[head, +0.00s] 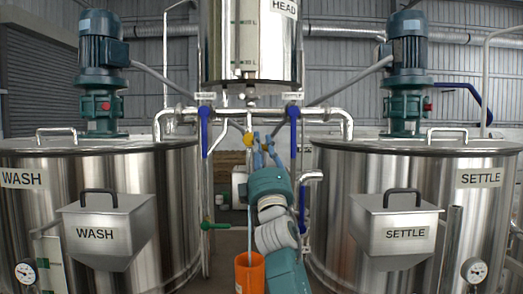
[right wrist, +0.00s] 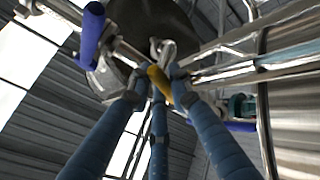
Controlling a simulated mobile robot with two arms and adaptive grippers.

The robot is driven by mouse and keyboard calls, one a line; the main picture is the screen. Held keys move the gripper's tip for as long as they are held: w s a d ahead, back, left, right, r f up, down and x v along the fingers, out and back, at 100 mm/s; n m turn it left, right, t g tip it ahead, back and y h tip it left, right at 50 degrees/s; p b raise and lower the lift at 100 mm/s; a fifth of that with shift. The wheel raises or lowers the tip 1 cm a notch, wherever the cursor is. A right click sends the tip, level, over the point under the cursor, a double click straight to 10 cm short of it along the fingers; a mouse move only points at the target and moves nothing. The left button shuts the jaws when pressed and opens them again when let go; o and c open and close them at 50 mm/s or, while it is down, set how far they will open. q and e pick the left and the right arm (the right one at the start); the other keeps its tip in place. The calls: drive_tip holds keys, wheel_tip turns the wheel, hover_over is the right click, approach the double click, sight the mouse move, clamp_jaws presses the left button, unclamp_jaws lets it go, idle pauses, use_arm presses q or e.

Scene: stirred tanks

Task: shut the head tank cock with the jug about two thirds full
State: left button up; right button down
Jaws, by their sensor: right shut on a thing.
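The steel head tank (head: 251,45) hangs at the top middle, with a sight glass and litre marks on its front. Below it is the cock's yellow handle (head: 248,140), which also shows in the right wrist view (right wrist: 159,84). My right gripper (head: 259,150) is shut on this handle; its blue fingers (right wrist: 156,100) close around it in the right wrist view. A thin pale blue stream (head: 250,215) runs down from below the cock into the orange jug (head: 250,275) at the bottom middle. The liquid level inside the jug cannot be seen. My left gripper is not in view.
The WASH tank (head: 175,215) stands left and the SETTLE tank (head: 335,215) right, each with a hopper. Blue levers (head: 204,130) (head: 293,130) hang from the pipes beside the cock. A green-handled valve (head: 215,226) sits left of the stream.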

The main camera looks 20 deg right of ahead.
drive_tip(key=shift+w+f, duration=0.1)
drive_tip(key=shift+f, duration=0.15)
drive_tip(key=c, duration=1.8)
unclamp_jaws()
drive_tip(key=shift+o, duration=1.2)
drive_tip(key=shift+d+r, duration=0.1)
drive_tip(key=v, duration=1.2)
drive_tip(key=shift+c, duration=0.4)
